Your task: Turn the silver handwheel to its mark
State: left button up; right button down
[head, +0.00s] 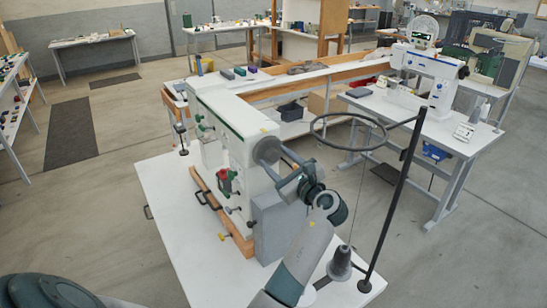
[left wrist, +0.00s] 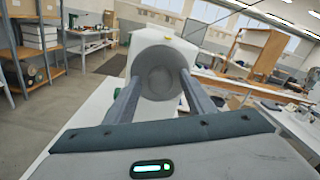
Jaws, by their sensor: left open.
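The silver handwheel (head: 266,150) is on the near end of the white machine (head: 225,115), which stands on a white table. In the left wrist view the handwheel (left wrist: 160,78) is a round grey face, seen end-on. My left gripper (head: 279,169) is open in front of the wheel. In the left wrist view its two fingers (left wrist: 160,82) reach forward on either side of the wheel's face. I cannot tell whether they touch it. A small yellow-orange spot (head: 263,130) is on the housing above the wheel. My right gripper is not in view.
A dark thread stand with a ring (head: 349,132) and pole (head: 392,200) rises close to the right of my left arm. A grey cone (head: 340,263) stands at its foot. A grey box (head: 275,222) is below the wheel. A second machine (head: 427,75) stands on another table.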

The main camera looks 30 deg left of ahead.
pick_arm(q)
jog(key=shift+d+r, duration=0.1)
jog(key=shift+c, duration=0.5)
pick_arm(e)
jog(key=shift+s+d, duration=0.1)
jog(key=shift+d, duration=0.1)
pick_arm(q)
jog(key=c, duration=1)
jog(key=shift+o, duration=0.2)
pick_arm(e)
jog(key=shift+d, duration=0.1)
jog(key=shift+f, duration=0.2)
